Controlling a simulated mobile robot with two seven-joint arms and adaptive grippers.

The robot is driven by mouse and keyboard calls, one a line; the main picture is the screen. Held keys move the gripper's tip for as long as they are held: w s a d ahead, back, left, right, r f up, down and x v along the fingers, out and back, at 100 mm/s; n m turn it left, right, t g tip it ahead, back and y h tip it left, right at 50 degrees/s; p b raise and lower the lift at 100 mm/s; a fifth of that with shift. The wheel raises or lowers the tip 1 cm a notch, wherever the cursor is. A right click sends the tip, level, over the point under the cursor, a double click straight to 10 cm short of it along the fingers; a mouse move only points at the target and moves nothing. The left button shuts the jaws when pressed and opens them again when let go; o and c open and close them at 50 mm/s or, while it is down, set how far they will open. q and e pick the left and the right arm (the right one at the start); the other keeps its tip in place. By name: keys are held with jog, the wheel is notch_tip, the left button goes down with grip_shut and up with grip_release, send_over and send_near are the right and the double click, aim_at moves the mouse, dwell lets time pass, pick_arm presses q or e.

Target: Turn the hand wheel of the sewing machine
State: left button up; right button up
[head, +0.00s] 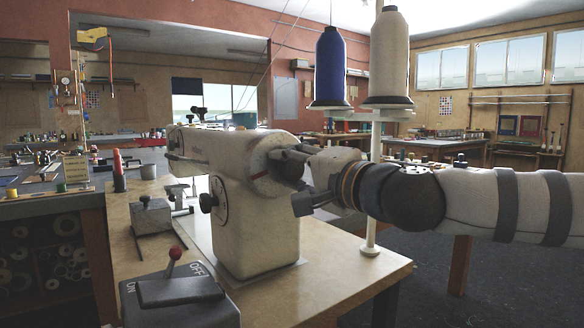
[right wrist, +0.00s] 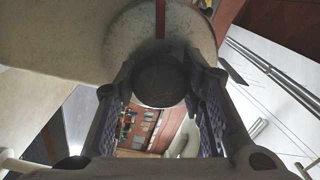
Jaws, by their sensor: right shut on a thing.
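The cream sewing machine (head: 240,235) stands upright on a pale table. Its round hand wheel (head: 268,160) is at the end of the machine facing my right arm. In the right wrist view the wheel (right wrist: 125,42) is a pale disc with a red stripe, and a dark round knob (right wrist: 163,82) sticks out from it. My right gripper (head: 290,168) is at the wheel, with its fingers on both sides of the knob and shut on it. The gripper hides part of the wheel in the head view. My left gripper is not in view.
A blue thread cone (head: 330,68) and a cream cone (head: 390,58) stand on a white stand (head: 372,215) behind my right arm. A switch box (head: 175,292) marked ON and OFF, with a red-knobbed lever, is at the table's near end.

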jog(key=m, duration=1.2)
jog(key=shift+m+b, duration=0.4)
jog(key=shift+m, duration=0.9)
jog(key=o, duration=1.2)
jog(key=v, duration=1.2)
